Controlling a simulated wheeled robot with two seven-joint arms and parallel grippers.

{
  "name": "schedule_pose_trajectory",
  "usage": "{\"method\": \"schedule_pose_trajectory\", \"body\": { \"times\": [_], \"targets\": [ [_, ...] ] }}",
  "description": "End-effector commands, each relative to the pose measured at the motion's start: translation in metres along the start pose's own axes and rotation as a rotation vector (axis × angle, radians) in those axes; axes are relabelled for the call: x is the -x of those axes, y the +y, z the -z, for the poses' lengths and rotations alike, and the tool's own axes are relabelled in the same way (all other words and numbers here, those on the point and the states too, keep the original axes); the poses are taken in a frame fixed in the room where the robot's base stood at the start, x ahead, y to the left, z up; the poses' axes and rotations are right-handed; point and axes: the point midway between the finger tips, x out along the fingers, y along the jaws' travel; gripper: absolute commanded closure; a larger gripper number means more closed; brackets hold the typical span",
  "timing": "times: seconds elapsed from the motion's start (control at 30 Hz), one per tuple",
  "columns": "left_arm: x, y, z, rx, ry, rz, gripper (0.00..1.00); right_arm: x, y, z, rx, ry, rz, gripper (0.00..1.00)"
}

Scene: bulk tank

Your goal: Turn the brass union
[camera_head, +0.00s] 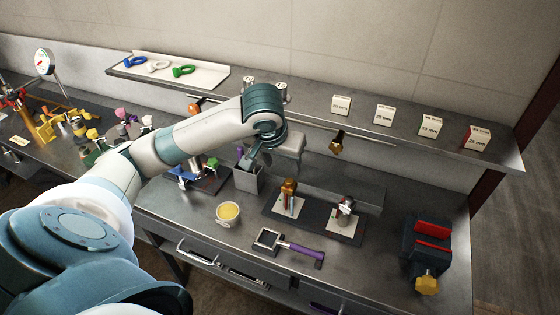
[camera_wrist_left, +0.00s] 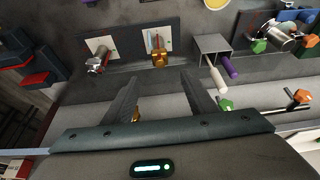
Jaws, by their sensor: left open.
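The brass union (camera_head: 288,187) is a golden fitting on a short copper-coloured pipe. It stands on a white plate on a dark mat in the middle of the bench, and it also shows in the left wrist view (camera_wrist_left: 160,57). Beside it on the same mat stands a silver fitting (camera_head: 345,207) on its own plate. My left gripper (camera_wrist_left: 160,88) is open and empty, its two dark fingers apart and pointing towards the brass union without touching it. In the head view my wrist is behind and left of the union, and its fingertips are hard to make out.
A metal box (camera_head: 248,180) with handled tools stands left of the mat. A dark vise (camera_head: 428,245) stands at the right.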

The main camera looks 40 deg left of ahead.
Motion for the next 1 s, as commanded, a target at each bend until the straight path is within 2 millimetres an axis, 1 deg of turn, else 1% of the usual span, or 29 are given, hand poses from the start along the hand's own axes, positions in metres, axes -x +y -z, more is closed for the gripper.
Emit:
{"method": "schedule_pose_trajectory", "body": {
  "times": [0.1,0.3,0.87,1.0],
  "targets": [
    [0.015,0.001,0.001,0.0,0.003,-0.002,0.48,-0.003,0.0,0.0,0.0,0.0,0.0,0.69],
    [0.027,0.0,0.0,0.001,0.0,0.0,0.48,-0.004,0.0,0.0,0.0,0.0,0.0,0.69],
    [0.028,0.0,0.0,0.0,-0.001,0.0,0.48,-0.004,0.001,-0.001,0.0,0.0,-0.001,0.69],
    [0.024,0.003,-0.003,-0.007,-0.003,-0.006,0.48,-0.004,0.002,-0.001,0.0,0.0,-0.002,0.69]
  ]
}}
